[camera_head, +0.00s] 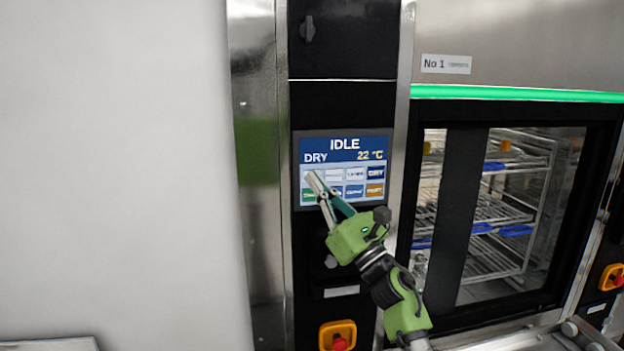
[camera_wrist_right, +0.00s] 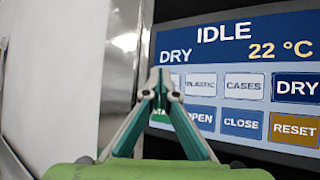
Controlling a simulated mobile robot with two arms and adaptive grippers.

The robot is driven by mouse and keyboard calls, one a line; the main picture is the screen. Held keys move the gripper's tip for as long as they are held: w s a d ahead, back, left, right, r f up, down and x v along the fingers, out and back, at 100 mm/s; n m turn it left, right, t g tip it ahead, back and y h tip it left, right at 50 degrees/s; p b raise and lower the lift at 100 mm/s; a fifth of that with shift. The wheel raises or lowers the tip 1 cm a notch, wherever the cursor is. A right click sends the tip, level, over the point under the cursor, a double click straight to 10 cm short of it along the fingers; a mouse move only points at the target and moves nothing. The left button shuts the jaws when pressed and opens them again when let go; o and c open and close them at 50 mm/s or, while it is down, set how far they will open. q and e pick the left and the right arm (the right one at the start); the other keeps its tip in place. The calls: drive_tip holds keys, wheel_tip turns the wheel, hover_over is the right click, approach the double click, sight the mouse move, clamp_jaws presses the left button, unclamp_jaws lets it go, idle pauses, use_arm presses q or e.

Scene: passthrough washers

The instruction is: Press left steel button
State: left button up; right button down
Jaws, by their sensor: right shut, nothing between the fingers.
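The dark blue touch screen (camera_head: 344,143) on the washer's front column reads IDLE, DRY, 22 °C. It also fills the right of the right wrist view (camera_wrist_right: 240,55). Two rows of buttons show there: PLASTIC, CASES and DRY above, START (partly covered), OPEN, CLOSE and RESET below. The top-left button is mostly hidden behind my fingertips, so its label cannot be read. My right gripper (camera_head: 312,174) is shut and empty, its tips over that top-left button. Its closed fingertips also show in the wrist view (camera_wrist_right: 160,75). Whether they touch the screen I cannot tell. My left gripper is not in view.
An orange-yellow emergency stop (camera_head: 337,335) sits low on the column, and another (camera_head: 612,277) at the far right. A glass door (camera_head: 515,215) with wire racks inside stands right of the column, under a green light strip (camera_head: 520,93). A pale wall (camera_head: 115,160) fills the left.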

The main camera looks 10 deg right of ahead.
drive_tip(key=shift+w, duration=0.1)
idle(0.5)
drive_tip(key=shift+s, duration=0.8)
drive_tip(key=shift+s, duration=0.1)
drive_tip(key=s+p, duration=0.2)
drive_tip(key=s, duration=0.2)
drive_tip(key=shift+s+d, duration=0.1)
drive_tip(key=shift+s, duration=0.25)
drive_tip(key=shift+f, duration=0.1)
